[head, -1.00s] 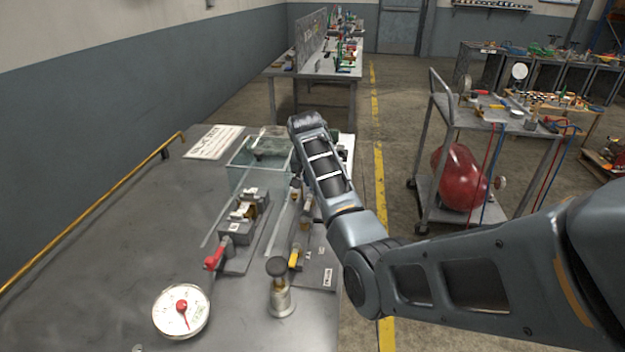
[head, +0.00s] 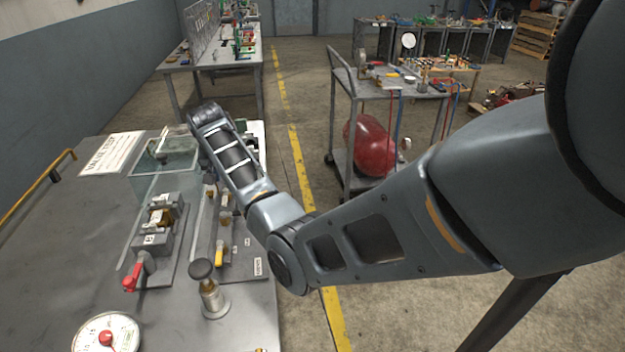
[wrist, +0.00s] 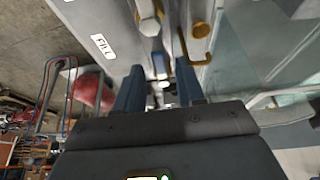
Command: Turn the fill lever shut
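In the wrist view a white FILL label (wrist: 103,46) sits on a grey plate. To its right are metal fittings and a yellow-brown lever (wrist: 189,58); I cannot tell for sure whether this is the fill lever. My gripper (wrist: 160,88) has its two blue-grey fingers apart, with metal fittings showing beyond the gap. I see nothing clearly held. In the head view my arm hides the gripper beside the glass tank (head: 165,162). A yellow-handled lever (head: 219,255) and a red-handled lever (head: 132,280) show on the bench.
A cart (head: 385,85) with a red tank (head: 370,147) stands to the right, across a clear floor strip with a yellow line.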

